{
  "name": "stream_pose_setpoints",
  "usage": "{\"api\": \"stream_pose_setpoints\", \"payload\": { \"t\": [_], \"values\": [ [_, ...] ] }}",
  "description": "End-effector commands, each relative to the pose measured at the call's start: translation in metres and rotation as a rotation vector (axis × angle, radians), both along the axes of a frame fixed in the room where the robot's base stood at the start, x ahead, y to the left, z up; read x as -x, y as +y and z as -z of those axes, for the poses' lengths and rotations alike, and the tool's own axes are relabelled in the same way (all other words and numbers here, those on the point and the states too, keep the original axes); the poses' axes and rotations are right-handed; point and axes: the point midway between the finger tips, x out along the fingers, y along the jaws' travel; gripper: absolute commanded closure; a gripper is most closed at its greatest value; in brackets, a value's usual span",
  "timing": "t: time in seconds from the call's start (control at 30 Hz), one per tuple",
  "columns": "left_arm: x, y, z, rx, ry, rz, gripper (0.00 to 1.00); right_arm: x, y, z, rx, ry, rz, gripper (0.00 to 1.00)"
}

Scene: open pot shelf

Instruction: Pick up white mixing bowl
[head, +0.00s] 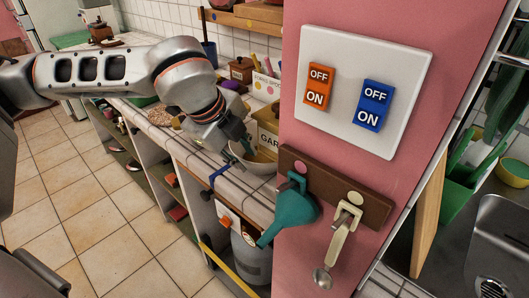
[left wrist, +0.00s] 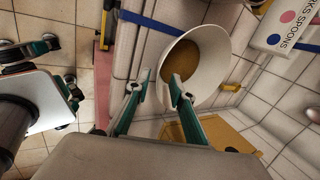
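The white mixing bowl (head: 262,166) stands on the tiled counter beside the pink pillar, partly hidden by my left gripper in the head view. In the left wrist view the bowl (left wrist: 221,42) shows its white rim and a brownish-yellow inside. My left gripper (left wrist: 159,79) is open at the bowl's near edge. One fingertip is outside the rim and the other overlaps the rim and inside. I cannot tell whether either finger touches it. In the head view the left gripper (head: 241,147) points down at the bowl.
A yellow box (head: 268,128) stands close behind the bowl, with a white spoon box (head: 266,87) farther back. The pink pillar (head: 300,130) stands to the right, with a teal funnel (head: 290,212) and a spoon (head: 335,245) hanging on it. Open shelves lie below the counter.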

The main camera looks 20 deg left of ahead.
Motion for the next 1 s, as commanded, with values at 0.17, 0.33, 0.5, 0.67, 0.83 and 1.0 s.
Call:
{"api": "stream_pose_setpoints", "payload": {
  "t": [0.17,0.33,0.5,0.67,0.83,1.0],
  "values": [
    [-0.008,0.002,0.027,0.000,0.002,0.000,0.77,0.000,0.000,0.002,0.002,0.001,-0.001,0.78],
    [-0.015,0.000,0.039,0.000,0.002,0.000,0.77,-0.003,0.000,0.001,0.003,-0.005,-0.001,0.78],
    [-0.016,0.000,0.040,0.000,0.000,0.000,0.77,-0.006,-0.001,-0.002,0.005,-0.012,0.000,0.78],
    [-0.016,0.000,0.040,0.000,0.000,0.000,0.98,-0.006,-0.001,-0.002,0.004,-0.013,-0.001,0.78],
    [-0.015,0.000,0.039,0.000,0.000,0.000,1.00,-0.006,-0.001,-0.002,0.004,-0.013,0.000,0.78],
    [-0.016,0.000,0.039,0.000,-0.002,0.000,1.00,-0.006,-0.001,-0.002,0.003,-0.013,0.001,0.78]
  ]
}}
